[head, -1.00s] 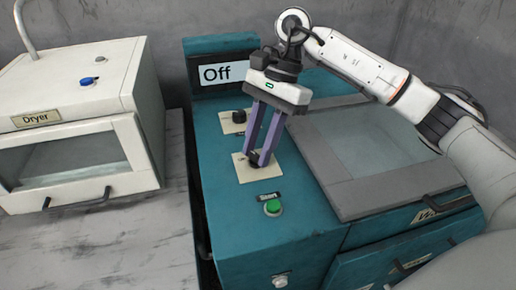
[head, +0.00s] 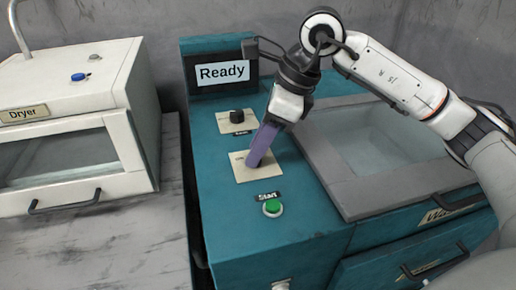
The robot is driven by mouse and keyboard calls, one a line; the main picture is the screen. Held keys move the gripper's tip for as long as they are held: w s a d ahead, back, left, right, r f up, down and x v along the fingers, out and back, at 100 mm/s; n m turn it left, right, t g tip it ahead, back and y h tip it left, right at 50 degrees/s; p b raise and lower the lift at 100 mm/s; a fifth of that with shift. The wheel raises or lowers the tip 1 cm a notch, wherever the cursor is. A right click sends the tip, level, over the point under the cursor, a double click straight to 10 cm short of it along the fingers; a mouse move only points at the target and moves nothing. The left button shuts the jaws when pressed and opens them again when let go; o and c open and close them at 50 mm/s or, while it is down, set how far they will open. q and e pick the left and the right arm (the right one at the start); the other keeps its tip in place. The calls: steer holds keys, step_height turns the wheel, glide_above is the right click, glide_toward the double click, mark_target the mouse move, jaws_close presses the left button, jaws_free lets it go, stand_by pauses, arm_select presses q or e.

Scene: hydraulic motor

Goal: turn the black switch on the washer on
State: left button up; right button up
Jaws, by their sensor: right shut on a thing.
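The teal washer (head: 235,235) stands in the middle of the head view, and its display (head: 222,73) reads "Ready". My right gripper (head: 256,160) comes down from the upper right onto the pale switch plate (head: 241,170). Its purple fingers are seen edge-on, one in front of the other, and are shut on the black switch at the plate. The fingers hide the switch, so its angle cannot be seen. My left gripper is not in view.
Another black knob (head: 237,116) sits on a pale plate behind the gripper. A green start button (head: 272,206) is in front. The washer's grey-framed lid (head: 335,180) lies to the right. A white dryer (head: 125,75) stands on the left.

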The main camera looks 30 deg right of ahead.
steer(key=shift+m+t+h+b, duration=0.45)
steer(key=shift+m+t+h, duration=0.15)
steer(key=shift+m, duration=1.4)
steer(key=o, duration=1)
steer(key=shift+s, duration=0.1)
steer(key=shift+o, duration=0.2)
steer(key=v, duration=1)
steer(key=shift+r+p, duration=0.2)
steer(key=shift+p, duration=0.15)
steer(key=shift+a, duration=0.1)
